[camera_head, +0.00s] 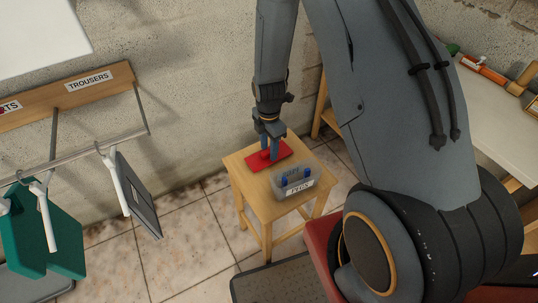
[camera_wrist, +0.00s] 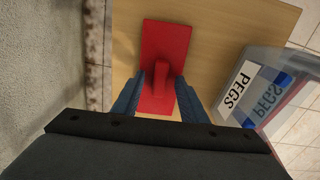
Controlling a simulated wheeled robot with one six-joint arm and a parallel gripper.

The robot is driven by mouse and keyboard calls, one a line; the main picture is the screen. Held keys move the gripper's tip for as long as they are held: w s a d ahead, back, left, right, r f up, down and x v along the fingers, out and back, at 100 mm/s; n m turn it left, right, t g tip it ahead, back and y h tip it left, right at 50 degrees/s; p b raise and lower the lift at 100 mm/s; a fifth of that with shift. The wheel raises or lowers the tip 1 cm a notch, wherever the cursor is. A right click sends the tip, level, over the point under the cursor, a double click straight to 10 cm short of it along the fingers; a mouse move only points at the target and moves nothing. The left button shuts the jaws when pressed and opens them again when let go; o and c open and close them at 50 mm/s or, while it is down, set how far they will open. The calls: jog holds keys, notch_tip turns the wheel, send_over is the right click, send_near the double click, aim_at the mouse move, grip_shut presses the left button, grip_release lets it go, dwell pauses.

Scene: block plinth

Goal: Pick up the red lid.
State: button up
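The red lid (camera_head: 282,153) lies flat on a small wooden stool (camera_head: 242,178). In the wrist view the lid (camera_wrist: 165,38) is a red rectangle with a raised handle (camera_wrist: 158,80) along its middle. My gripper (camera_head: 269,150) points down over the lid, its blue fingers low and close to it. In the wrist view my gripper (camera_wrist: 160,78) has its fingers apart, one on each side of the handle, with a visible gap between them. Whether the fingertips touch the lid's top cannot be told.
A clear box labelled PEGS (camera_head: 293,182) with blue pegs stands beside the lid on the stool; it also shows in the wrist view (camera_wrist: 275,95). A wall (camera_head: 190,120) rises behind. A clothes rail (camera_head: 70,155) with hangers is at the left. A workbench (camera_head: 490,110) is at the right.

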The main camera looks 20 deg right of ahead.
grip_shut()
dwell(0.3)
